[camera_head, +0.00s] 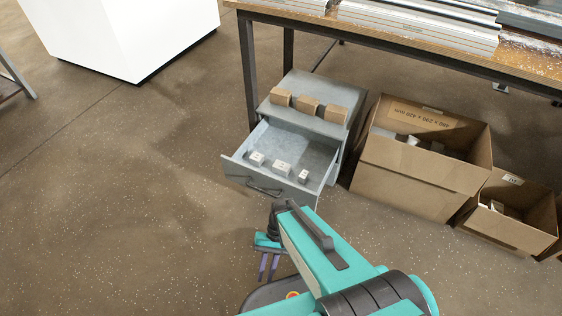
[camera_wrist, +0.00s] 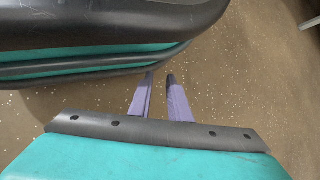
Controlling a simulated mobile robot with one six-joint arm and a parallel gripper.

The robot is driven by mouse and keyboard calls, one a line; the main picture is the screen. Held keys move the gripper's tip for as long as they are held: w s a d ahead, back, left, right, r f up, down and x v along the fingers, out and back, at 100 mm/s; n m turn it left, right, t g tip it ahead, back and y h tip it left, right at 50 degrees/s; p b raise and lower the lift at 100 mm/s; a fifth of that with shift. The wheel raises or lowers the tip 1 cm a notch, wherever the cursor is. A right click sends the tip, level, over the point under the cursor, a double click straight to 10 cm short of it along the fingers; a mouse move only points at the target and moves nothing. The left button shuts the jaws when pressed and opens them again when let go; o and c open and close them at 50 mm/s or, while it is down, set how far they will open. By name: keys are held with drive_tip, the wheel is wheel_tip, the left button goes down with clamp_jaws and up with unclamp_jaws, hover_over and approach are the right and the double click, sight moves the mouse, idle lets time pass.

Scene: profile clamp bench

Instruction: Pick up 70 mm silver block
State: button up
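Three small pale silver-white blocks lie in the open drawer (camera_head: 318,155) of a grey cabinet: a left block (camera_head: 257,159), a middle block (camera_head: 282,168) and a right block (camera_head: 304,176). They are apart from each other, with dark marks too small to read, so I cannot tell which is 70 mm. My gripper (camera_head: 267,279) hangs in front of the drawer, nearer to me, over the floor. Its two purple fingers stand apart with nothing between them. They also show in the wrist view (camera_wrist: 161,76), above bare floor, where no block is seen.
Three brown cardboard boxes (camera_head: 308,105) stand on the cabinet top. A large open carton (camera_head: 410,185) and a smaller one (camera_head: 510,225) stand to the right. A workbench (camera_head: 400,50) with metal profiles is behind. The floor to the left is free.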

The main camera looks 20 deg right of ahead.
drive_tip(key=s+d+r+n+h+p, duration=0.1)
drive_tip(key=d+r+p, duration=0.2)
drive_tip(key=r+p, duration=0.9)
drive_tip(key=d+r+n+h+p, duration=0.1)
drive_tip(key=d+r+p, duration=0.3)
drive_tip(key=r+p, duration=0.7)
drive_tip(key=s+d+r+h+p, duration=0.1)
drive_tip(key=d+r+h+p, duration=0.2)
drive_tip(key=r+p, duration=0.9)
drive_tip(key=p, duration=0.6)
drive_tip(key=shift+s+d+r+n+t+p, duration=0.2)
drive_tip(key=shift+s+r+n+t+p, duration=0.1)
drive_tip(key=shift+s+n+t, duration=0.1)
drive_tip(key=o, duration=0.4)
drive_tip(key=shift+c, duration=0.2)
drive_tip(key=shift+a, duration=0.1)
